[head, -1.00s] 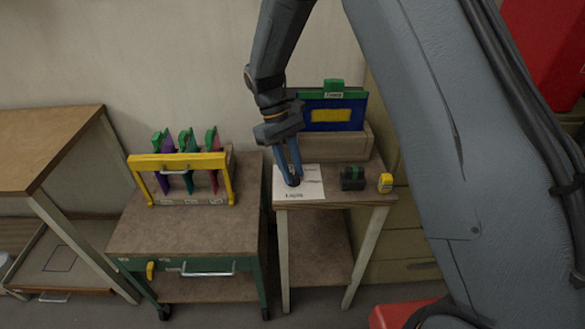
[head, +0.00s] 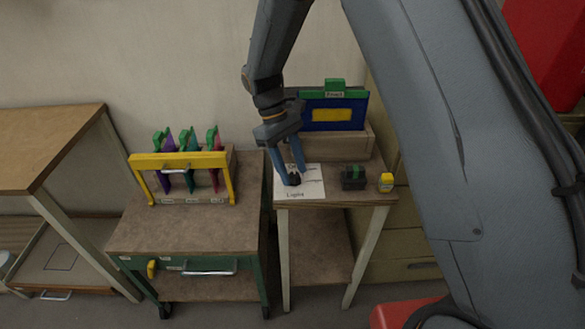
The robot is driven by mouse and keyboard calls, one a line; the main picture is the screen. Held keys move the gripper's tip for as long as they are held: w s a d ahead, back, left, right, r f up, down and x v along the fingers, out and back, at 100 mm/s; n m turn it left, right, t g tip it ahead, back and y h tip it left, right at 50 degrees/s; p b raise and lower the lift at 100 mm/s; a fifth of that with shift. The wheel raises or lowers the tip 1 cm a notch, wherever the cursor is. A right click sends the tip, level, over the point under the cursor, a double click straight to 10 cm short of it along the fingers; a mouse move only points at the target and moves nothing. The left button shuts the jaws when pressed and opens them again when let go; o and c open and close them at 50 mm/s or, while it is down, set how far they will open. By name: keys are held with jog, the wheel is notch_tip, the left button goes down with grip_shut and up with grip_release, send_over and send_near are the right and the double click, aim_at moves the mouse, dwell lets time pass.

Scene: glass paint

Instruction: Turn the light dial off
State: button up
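The light dial (head: 294,181) is a small dark knob on a white plate (head: 312,188) that lies on the right-hand small table and carries a label reading like "Lights". My gripper (head: 296,178) reaches down to the dial from above. Its two blue fingers stand on either side of the knob, with the dial between the tips, and look shut on it. The fingers hide part of the dial, so I cannot read its setting.
A dark block with green (head: 353,177) and a small yellow item (head: 386,182) sit right of the plate. A blue and green panel (head: 335,112) stands behind. A yellow-framed rack (head: 181,161) with coloured panels stands on the left cart (head: 180,234).

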jog(key=b+v, duration=0.2)
jog(key=v, duration=0.6)
jog(key=shift+f, duration=0.1)
jog(key=s+d+m+t+y, duration=0.3)
jog(key=s+d+m, duration=0.5)
jog(key=s+d, duration=0.9)
jog(key=shift+s+d+f+m+t, duration=0.15)
jog(key=shift+s+f+m+t, duration=0.2)
jog(key=shift+s+t, duration=0.35)
